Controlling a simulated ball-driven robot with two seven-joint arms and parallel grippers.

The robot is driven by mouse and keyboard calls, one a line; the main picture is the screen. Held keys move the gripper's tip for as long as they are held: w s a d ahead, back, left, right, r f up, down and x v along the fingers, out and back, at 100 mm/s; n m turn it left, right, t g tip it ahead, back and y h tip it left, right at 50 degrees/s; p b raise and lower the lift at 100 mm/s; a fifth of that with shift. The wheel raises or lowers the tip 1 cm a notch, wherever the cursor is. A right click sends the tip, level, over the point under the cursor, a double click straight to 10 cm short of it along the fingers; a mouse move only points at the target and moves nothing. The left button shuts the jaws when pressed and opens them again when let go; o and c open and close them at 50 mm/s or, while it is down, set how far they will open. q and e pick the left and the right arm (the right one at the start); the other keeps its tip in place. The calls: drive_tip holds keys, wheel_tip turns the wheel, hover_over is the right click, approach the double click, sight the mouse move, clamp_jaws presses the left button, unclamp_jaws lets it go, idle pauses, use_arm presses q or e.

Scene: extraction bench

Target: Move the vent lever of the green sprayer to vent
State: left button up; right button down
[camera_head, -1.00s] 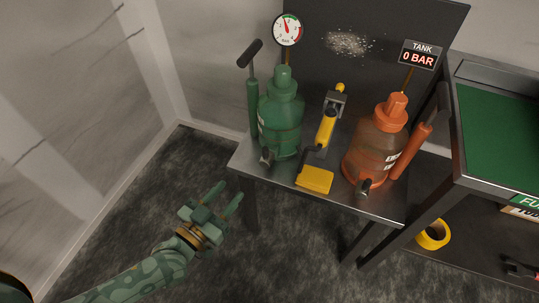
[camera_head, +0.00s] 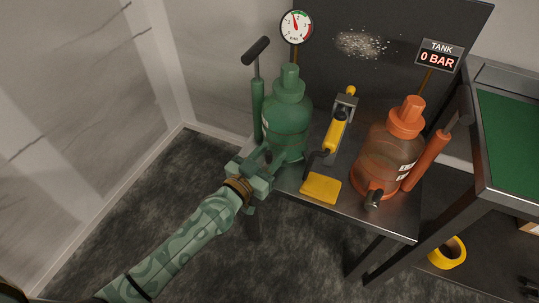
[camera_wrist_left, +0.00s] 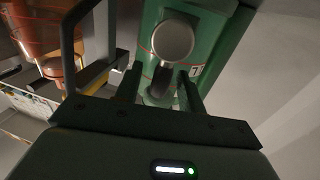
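The green sprayer (camera_head: 287,113) stands upright on the left of the metal bench, with a pump handle on its left. It fills the middle of the left wrist view (camera_wrist_left: 205,45). My left gripper (camera_head: 275,157) is at the low front of this sprayer. In the left wrist view its two dark fingers (camera_wrist_left: 160,80) are apart, one on each side of a small dark part. A round grey knob (camera_wrist_left: 173,40) shows just beyond them. The dark part may be the vent lever; its setting and any finger contact are unclear. My right gripper is not in view.
A yellow-handled tool with a yellow pad (camera_head: 321,188) lies just right of the green sprayer. An orange sprayer (camera_head: 390,155) stands farther right, below a "TANK 0 BAR" display (camera_head: 437,56). A round gauge (camera_head: 296,27) stands behind the green sprayer. Open floor lies left of the bench.

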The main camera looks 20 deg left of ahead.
use_arm(q)
clamp_jaws()
